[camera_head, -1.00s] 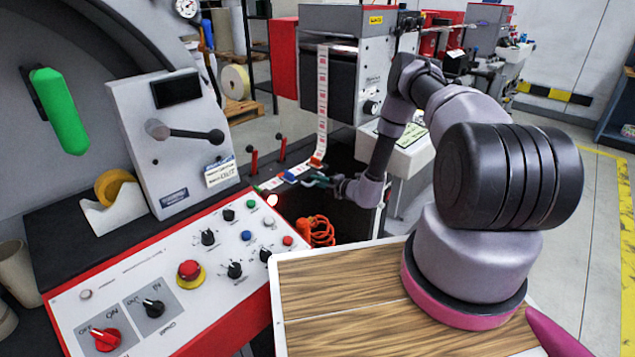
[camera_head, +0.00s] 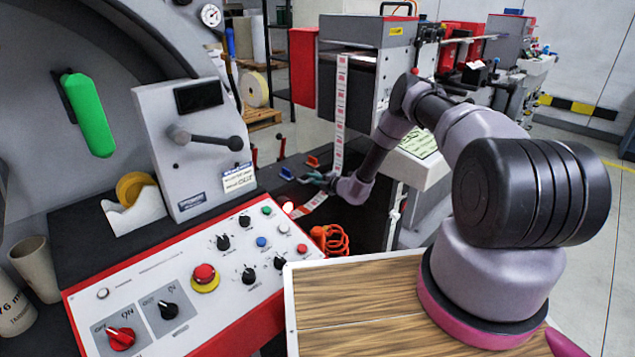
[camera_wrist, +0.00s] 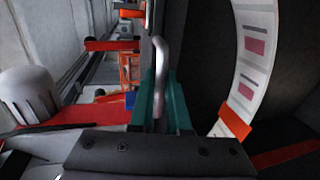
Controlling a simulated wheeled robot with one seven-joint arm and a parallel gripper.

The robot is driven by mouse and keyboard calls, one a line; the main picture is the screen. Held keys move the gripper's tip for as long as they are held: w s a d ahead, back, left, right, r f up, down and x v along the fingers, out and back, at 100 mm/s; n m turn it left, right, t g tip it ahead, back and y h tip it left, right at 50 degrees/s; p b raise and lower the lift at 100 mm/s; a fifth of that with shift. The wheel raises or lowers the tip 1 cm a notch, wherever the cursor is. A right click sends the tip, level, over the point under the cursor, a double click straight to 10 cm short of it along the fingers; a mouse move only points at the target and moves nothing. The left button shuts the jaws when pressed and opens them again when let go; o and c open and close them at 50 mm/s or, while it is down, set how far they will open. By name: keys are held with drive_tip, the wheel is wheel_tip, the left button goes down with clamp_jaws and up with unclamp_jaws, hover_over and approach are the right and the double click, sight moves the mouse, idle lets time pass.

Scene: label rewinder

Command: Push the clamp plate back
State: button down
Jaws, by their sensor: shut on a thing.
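My gripper (camera_head: 318,181) is low over the dark slot between the control console and the strip unit. In the wrist view its teal fingers (camera_wrist: 164,105) are shut on a grey bent handle (camera_wrist: 161,52) that runs up between them. I cannot clearly make out whether this handle belongs to the clamp plate; the plate itself is mostly hidden. A small blue block (camera_head: 287,173) and an orange block (camera_head: 313,162) stand just beyond the fingers in the head view. A label strip (camera_head: 341,105) hangs beside them and curves down past my wrist.
The red-edged control console (camera_head: 150,285) with knobs is at the left front. A lever (camera_head: 210,138) sticks out of the grey box above it. An orange coiled hose (camera_head: 330,240) lies close below my gripper. A wooden-topped surface (camera_head: 365,300) is in front.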

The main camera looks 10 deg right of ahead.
drive_tip(key=shift+a+r, duration=0.1)
drive_tip(key=c, duration=0.9)
unclamp_jaws()
drive_tip(key=shift+w, duration=0.1)
drive_tip(key=v, duration=1)
drive_tip(key=shift+s, duration=0.35)
drive_tip(key=shift+d, duration=0.2)
